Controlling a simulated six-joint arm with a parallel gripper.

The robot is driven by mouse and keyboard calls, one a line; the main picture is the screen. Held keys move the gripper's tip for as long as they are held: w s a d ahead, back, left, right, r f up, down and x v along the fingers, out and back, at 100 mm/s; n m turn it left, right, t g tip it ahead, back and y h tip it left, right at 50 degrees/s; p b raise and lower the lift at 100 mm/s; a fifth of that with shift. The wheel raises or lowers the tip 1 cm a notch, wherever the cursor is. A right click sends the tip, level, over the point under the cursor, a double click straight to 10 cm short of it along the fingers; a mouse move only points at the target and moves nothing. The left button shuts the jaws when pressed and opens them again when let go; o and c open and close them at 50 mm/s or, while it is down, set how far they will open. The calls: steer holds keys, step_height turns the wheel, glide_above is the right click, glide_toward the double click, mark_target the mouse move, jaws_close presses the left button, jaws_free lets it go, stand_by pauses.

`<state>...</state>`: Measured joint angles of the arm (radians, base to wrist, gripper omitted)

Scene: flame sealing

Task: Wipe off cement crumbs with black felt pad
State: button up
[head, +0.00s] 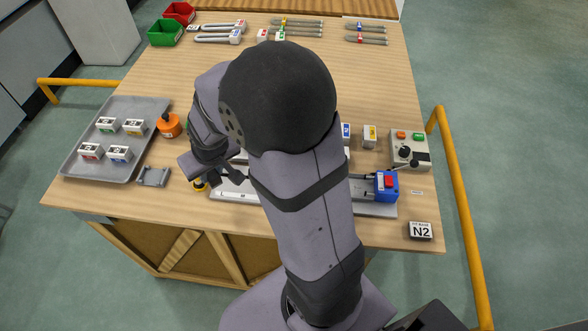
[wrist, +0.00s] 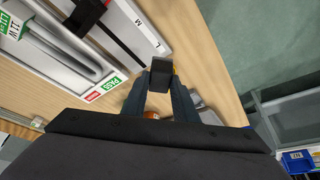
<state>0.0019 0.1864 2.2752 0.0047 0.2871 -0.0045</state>
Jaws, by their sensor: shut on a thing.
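My gripper (wrist: 160,92) is shut on a black felt pad (wrist: 161,74), which sits between the fingertips in the wrist view. A bit of yellow shows at the pad's right side. In the head view, yellow and black show under my gripper (head: 203,180), just left of the pale fixture (head: 232,194). In the wrist view the pad is close to the fixture's end marked L (wrist: 142,32); I cannot tell whether it touches anything. My arm covers the middle of the fixture in the head view. I cannot make out cement crumbs in either view.
A grey tray (head: 72,163) with several small blocks is at left, near an orange pot (head: 169,125) and grey holder (head: 153,177). A blue clamp (head: 386,186), control box (head: 410,150) and N2 sign (head: 420,230) are at right.

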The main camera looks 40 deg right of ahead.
steer(key=s+d+m+h, duration=0.1)
steer(key=s+d+m, duration=0.15)
steer(key=d, duration=0.75)
steer(key=s+d+m+h, duration=0.1)
steer(key=s+d+m, duration=0.15)
steer(key=d, duration=0.75)
steer(key=s+d+m, duration=0.2)
steer(key=s+d, duration=0.3)
steer(key=s, duration=0.2)
steer(key=s+d+m+g+h+b, duration=0.1)
steer(key=s+d+m, duration=0.1)
steer(key=s+d, duration=0.4)
steer(key=shift+s+f+b, duration=0.2)
steer(key=shift+s+b, duration=0.1)
steer(key=shift+s, duration=1)
steer(key=shift+f, duration=0.15)
steer(key=shift+f+b, duration=3.4)
steer(key=shift+f, duration=0.15)
